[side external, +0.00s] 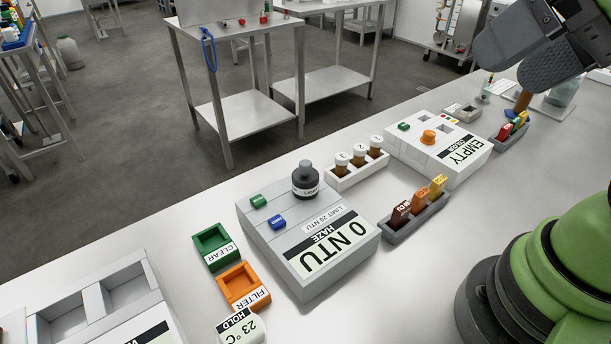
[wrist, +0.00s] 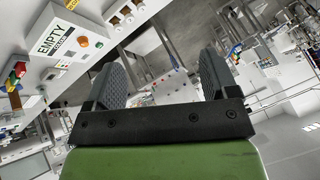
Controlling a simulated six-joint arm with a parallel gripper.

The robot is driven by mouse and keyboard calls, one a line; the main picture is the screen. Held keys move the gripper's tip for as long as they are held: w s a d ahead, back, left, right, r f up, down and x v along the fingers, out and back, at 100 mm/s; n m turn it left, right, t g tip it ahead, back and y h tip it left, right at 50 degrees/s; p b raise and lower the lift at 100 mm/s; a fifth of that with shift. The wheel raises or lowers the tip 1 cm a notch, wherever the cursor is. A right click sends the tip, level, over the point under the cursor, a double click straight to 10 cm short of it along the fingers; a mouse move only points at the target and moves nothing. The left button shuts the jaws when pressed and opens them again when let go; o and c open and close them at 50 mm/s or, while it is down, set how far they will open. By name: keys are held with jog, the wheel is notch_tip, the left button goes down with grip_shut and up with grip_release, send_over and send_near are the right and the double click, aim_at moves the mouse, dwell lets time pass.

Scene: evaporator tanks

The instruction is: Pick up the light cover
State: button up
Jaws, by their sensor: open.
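The light cover is most likely the dark grey round cap with a knob and a pale label (side external: 305,181). It stands upright on the back part of the grey haze meter (side external: 313,264), which reads 0 NTU. I cannot make the cap out in the wrist view. My gripper (side external: 499,62) is high at the upper right of the side view, well away from the cap. Its two dark fingers are apart, with nothing between them; they also show in the wrist view (wrist: 160,80).
A white vial rack (side external: 345,184) stands right beside the haze meter. A grey holder with coloured tags (side external: 410,226) lies in front. The white EMPTY unit (side external: 408,150) is farther right. Green (side external: 212,240) and orange trays (side external: 240,283) lie left of the meter.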

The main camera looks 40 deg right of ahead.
jog(key=shift+w, duration=0.1)
jog(key=n+g+h, duration=0.1)
jog(key=g+h, duration=0.1)
jog(key=g, duration=0.3)
send_over(306, 164)
jog(key=s, duration=0.2)
notch_tip(306, 164, down, 13)
jog(key=f, duration=0.2)
jog(key=w+f, duration=0.1)
jog(key=f, duration=0.2)
jog(key=shift+w+a+f, duration=0.15)
jog(key=shift+w+f, duration=0.05)
jog(key=shift+f, duration=0.1)
jog(key=shift+g, duration=0.3)
jog(key=f, duration=0.4)
jog(key=w+f, duration=0.1)
jog(key=shift+d+f, duration=0.25)
jog(key=shift+f, duration=0.15)
